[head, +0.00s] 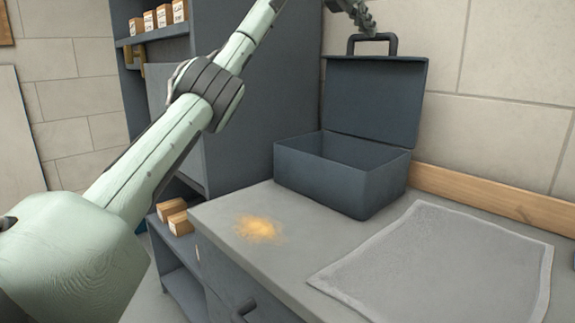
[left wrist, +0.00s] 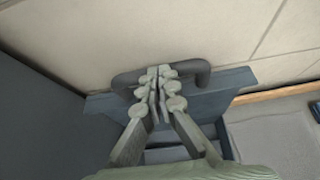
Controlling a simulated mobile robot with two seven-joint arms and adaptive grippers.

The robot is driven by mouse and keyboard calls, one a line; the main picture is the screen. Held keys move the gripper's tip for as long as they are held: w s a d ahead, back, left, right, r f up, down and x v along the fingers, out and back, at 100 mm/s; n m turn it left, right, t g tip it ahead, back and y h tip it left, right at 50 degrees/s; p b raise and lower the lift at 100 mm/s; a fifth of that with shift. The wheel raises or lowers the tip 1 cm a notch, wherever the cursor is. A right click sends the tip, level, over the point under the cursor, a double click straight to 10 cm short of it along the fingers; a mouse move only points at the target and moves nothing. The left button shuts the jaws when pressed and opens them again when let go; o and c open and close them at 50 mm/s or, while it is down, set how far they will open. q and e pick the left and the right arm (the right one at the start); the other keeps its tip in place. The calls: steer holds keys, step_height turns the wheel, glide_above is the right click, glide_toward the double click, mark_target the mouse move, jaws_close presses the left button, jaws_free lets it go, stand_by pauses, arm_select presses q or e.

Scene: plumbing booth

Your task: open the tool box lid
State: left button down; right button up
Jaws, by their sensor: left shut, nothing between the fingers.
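The dark blue-grey tool box (head: 325,182) stands on the counter against the wall. Its lid (head: 375,100) is raised and stands roughly upright at the back, so the empty-looking inside shows. The lid's dark handle (head: 373,38) is at the top edge. My left gripper (head: 368,27) is at the top of the head view, beside the handle. In the left wrist view the gripper (left wrist: 158,82) is shut with nothing held, its fingers overlapping the handle (left wrist: 197,66) and lid (left wrist: 236,80). I cannot tell whether it touches the handle. My right gripper is not in view.
The grey counter (head: 285,240) has an orange powdery patch (head: 257,228) left of a grey mat (head: 440,260). A shelf unit (head: 235,110) with small boxes stands left of the tool box. A wooden strip (head: 480,193) runs along the wall.

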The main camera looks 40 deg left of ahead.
arm_select(q)
steer(key=shift+s+r, duration=0.1)
steer(key=v, duration=1.1)
steer(key=shift+s+r, duration=0.2)
steer(key=shift+s, duration=0.2)
steer(key=shift+a, duration=0.1)
